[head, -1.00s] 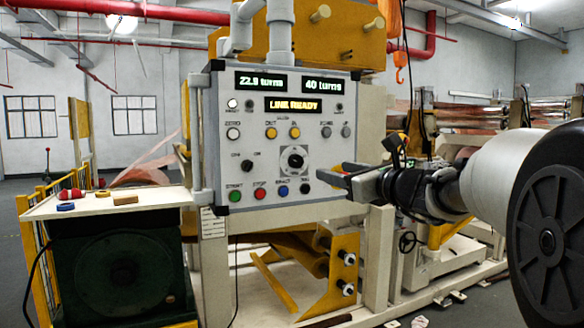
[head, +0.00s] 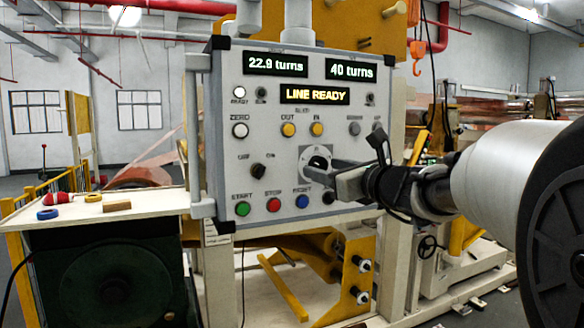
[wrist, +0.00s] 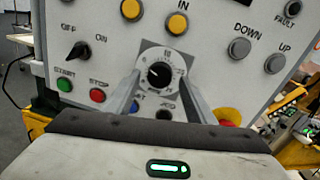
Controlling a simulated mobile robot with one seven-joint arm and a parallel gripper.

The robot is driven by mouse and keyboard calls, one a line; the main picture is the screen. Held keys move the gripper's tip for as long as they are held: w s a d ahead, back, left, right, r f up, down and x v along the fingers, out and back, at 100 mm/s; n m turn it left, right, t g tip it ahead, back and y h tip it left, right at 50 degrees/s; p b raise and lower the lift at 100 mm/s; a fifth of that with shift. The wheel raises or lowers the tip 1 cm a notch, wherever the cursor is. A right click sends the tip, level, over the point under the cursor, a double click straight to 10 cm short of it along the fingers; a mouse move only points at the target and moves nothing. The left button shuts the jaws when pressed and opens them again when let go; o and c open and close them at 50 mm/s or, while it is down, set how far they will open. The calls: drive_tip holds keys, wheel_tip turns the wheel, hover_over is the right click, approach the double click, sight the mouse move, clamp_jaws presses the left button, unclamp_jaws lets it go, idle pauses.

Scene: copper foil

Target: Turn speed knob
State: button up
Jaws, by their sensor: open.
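The speed knob (head: 317,161) is a black dial with a white mark on a round white scale plate, near the middle of the grey control panel (head: 225,150). It also shows in the wrist view (wrist: 160,75), between and beyond my fingers. My gripper (head: 322,175) is open, its fingers pointing at the panel just in front of the dial. In the wrist view my gripper (wrist: 158,95) has one finger on each side of the dial. I cannot tell whether the fingers touch the panel. In the head view the fingers cover the dial's lower right part.
Green (head: 242,209), red (head: 273,204) and blue (head: 302,201) buttons sit below the dial. A black selector (head: 257,170) is to its left, with yellow buttons (head: 288,129) above. Displays read 22.9 turns, 40 turns and LINE READY. A side table (head: 160,200) holds small items.

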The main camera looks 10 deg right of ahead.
drive_tip(key=shift+w, duration=0.1)
drive_tip(key=c, duration=1)
drive_tip(key=shift+c, duration=0.2)
drive_tip(key=shift+n+b, duration=0.3)
drive_tip(key=shift+b, duration=0.1)
